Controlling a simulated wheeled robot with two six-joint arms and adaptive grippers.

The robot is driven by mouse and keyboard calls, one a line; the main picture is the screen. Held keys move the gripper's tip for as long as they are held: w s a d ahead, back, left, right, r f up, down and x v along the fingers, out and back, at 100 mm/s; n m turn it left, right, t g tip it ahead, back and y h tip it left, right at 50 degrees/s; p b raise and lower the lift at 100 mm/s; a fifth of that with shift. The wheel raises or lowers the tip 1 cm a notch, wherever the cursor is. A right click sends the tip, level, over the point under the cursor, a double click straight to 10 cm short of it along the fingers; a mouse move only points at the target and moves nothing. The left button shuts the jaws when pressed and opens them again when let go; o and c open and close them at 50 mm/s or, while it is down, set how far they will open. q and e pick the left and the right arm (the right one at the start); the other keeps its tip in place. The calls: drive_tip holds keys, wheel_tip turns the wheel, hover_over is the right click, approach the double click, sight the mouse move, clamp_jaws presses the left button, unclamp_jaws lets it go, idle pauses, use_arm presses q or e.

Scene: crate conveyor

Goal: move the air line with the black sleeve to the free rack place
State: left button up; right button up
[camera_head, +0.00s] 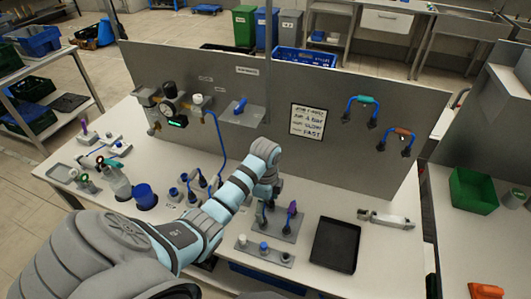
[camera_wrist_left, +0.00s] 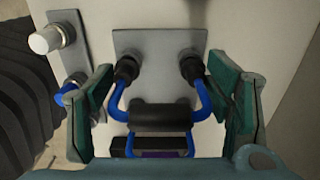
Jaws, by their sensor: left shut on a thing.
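The air line with the black sleeve is a blue U-shaped tube with a black sleeve (camera_wrist_left: 160,118) across its middle, in the left wrist view. Its two ends meet black fittings on a grey plate; I cannot tell whether they are fully seated. My left gripper (camera_wrist_left: 172,100) is shut on this line, with its green fingers at both sides. In the head view, my left gripper (camera_head: 267,196) is low over the grey plate (camera_head: 288,236), and mostly hides the line. A second line with a purple sleeve (camera_head: 292,209) stands beside it. I cannot make out a free rack place.
Lines with a teal sleeve (camera_head: 363,99) and an orange sleeve (camera_head: 402,131) are on the upright panel (camera_head: 310,75). A black tray (camera_head: 335,245) lies right of the plate. A capped strip (camera_head: 283,257) is in front. Blue and grey cylinders (camera_head: 186,193) stand left.

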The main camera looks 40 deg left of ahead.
use_arm(q)
drive_tip(key=shift+f, duration=0.4)
idle(0.4)
drive_tip(key=o, duration=1.1)
drive_tip(key=shift+o, duration=0.7)
drive_tip(key=shift+r, duration=3)
